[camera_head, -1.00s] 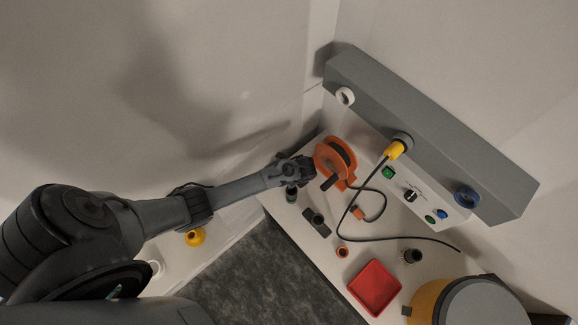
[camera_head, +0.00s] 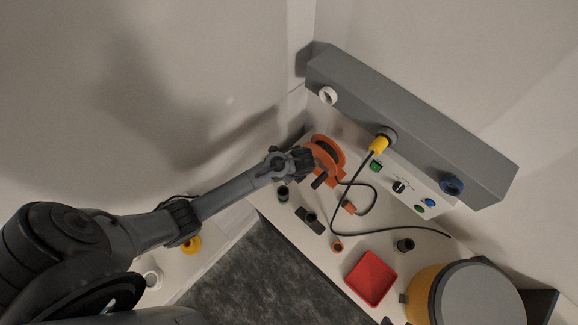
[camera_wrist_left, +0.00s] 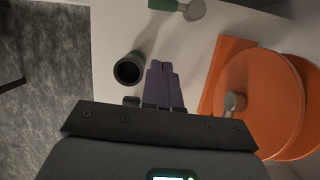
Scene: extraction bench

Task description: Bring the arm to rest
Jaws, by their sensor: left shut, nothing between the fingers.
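My left arm comes in from the left in the head view. Its gripper (camera_head: 305,160) is over the bench beside the orange cable reel (camera_head: 328,150) and overlaps the reel's left edge in the picture. In the left wrist view the purple fingers (camera_wrist_left: 164,85) are together and hold nothing. A dark open cup (camera_wrist_left: 130,69) stands just left of the fingertips, and the orange reel (camera_wrist_left: 262,100) is at the right. Whether the gripper touches the reel cannot be told. My right gripper is not in view.
A grey wall unit (camera_head: 415,125) with a yellow plug (camera_head: 378,145) runs behind the bench. A black cable, a red tray (camera_head: 371,278) and a yellow drum (camera_head: 425,290) lie to the right. A yellow object (camera_head: 191,245) is beneath my left arm.

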